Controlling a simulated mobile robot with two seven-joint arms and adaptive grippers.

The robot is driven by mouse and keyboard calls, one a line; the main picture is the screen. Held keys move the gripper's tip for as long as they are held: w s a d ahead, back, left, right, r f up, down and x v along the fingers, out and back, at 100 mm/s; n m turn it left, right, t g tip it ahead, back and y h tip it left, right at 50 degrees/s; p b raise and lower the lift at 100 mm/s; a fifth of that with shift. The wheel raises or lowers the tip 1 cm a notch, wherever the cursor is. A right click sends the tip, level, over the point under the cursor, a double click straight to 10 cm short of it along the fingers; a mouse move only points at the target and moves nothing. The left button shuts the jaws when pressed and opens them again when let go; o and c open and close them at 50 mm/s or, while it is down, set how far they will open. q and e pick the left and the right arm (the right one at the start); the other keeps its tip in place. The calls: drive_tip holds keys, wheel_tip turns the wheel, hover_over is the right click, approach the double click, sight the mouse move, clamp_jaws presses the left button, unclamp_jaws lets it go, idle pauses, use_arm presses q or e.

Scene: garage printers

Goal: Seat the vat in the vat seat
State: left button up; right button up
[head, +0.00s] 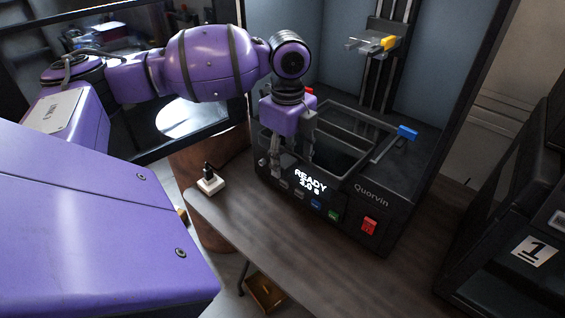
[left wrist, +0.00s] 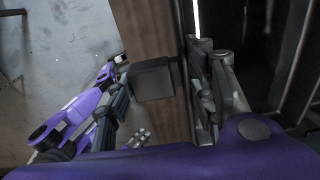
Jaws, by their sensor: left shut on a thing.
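The vat (head: 345,121) shows as a grey rectangular frame with a dark inside, at the top of the black printer (head: 350,199) marked Quorvin. My left gripper (head: 290,158) points down at the vat's front left side and is shut on part of it. In the left wrist view, a dark square block (left wrist: 152,82) shows between the finger parts; I cannot tell if it is the vat's handle. The vat seat lies under and around the vat and is mostly hidden. I cannot tell if the vat rests flat in it.
A blue-tipped lever (head: 407,132) sticks out at the seat's right. A carriage with a yellow knob (head: 388,43) stands above at the back. The printer's display reads READY. A black machine (head: 525,225) stands at right. A small switch box (head: 210,181) sits left on the bench (head: 290,235).

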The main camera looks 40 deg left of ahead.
sight(329, 138)
use_arm(q)
drive_tip(key=shift+w+d+b, duration=0.15)
drive_tip(key=shift+w+b, duration=0.15)
drive_tip(key=shift+w, duration=1.4)
drive_tip(key=shift+w+d+b, duration=0.2)
drive_tip(key=shift+w+b, duration=0.25)
drive_tip(key=shift+w, duration=1.65)
drive_tip(key=shift+w+d+b, duration=0.15)
drive_tip(key=shift+w+b, duration=0.25)
drive_tip(key=shift+w, duration=1.7)
drive_tip(key=shift+w+d+b, duration=0.1)
drive_tip(key=shift+w+b, duration=0.35)
drive_tip(key=shift+w, duration=1.85)
use_arm(e)
drive_tip(key=f, duration=0.2)
drive_tip(key=s+d+f, duration=0.1)
drive_tip(key=shift+s, duration=0.1)
use_arm(q)
drive_tip(key=shift+r, duration=0.1)
drive_tip(key=shift+w+d, duration=0.1)
drive_tip(key=shift+w, duration=0.05)
drive_tip(key=shift+w+f, duration=0.3)
drive_tip(key=shift+f, duration=0.1)
use_arm(e)
drive_tip(key=shift+r, duration=0.1)
drive_tip(key=shift+r, duration=0.1)
